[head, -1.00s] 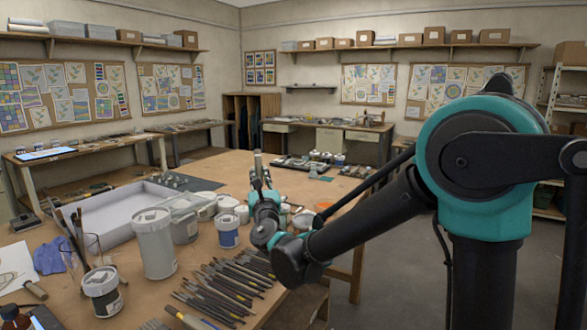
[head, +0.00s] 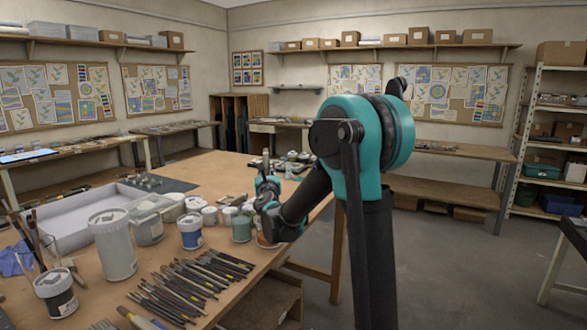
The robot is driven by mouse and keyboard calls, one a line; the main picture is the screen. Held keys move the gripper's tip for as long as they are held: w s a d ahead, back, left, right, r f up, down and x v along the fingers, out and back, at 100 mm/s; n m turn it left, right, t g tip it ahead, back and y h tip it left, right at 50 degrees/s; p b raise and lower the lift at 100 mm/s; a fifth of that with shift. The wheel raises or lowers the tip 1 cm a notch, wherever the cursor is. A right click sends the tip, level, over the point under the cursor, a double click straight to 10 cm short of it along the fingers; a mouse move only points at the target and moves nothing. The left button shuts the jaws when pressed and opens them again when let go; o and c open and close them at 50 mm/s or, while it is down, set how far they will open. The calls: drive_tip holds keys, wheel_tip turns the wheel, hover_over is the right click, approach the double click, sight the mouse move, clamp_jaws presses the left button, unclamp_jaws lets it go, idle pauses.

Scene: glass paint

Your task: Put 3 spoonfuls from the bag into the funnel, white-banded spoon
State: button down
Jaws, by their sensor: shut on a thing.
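My gripper (head: 265,183) is at the table's far right side, small in the head view and partly hidden by its own links. It is shut on a thin pale upright thing (head: 265,157) that sticks up above it, like a handle. I cannot make out a white band or a spoon bowl on it. I cannot pick out the bag or the funnel among the crowded jars. The gripper is above or behind the jars near the right edge; the exact gap is not clear.
The wooden table (head: 215,175) holds a grey canister (head: 113,245), a blue-labelled jar (head: 190,232), a green jar (head: 241,229), a lidded jar (head: 56,292), a white tray (head: 75,232) and many brushes (head: 185,287) at the front. Floor at right (head: 450,260) is open.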

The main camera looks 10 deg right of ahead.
drive_tip(key=w+d+f+m+h, duration=0.1)
drive_tip(key=w+d+h, duration=0.15)
drive_tip(key=d, duration=0.85)
drive_tip(key=shift+g, duration=0.3)
drive_tip(key=shift+s+a+f, duration=0.1)
drive_tip(key=shift+s+f, duration=0.3)
drive_tip(key=shift+f, duration=0.95)
drive_tip(key=shift+s+a+f, duration=0.1)
drive_tip(key=shift+s+f, duration=0.25)
drive_tip(key=shift+f, duration=1)
drive_tip(key=shift+s+a+f, duration=0.1)
drive_tip(key=shift+s+f, duration=0.3)
drive_tip(key=shift+f, duration=0.95)
wheel_tip(320, 180, up, 8)
drive_tip(key=w, duration=0.2)
drive_tip(key=shift+w+d, duration=0.15)
drive_tip(key=shift+w, duration=0.1)
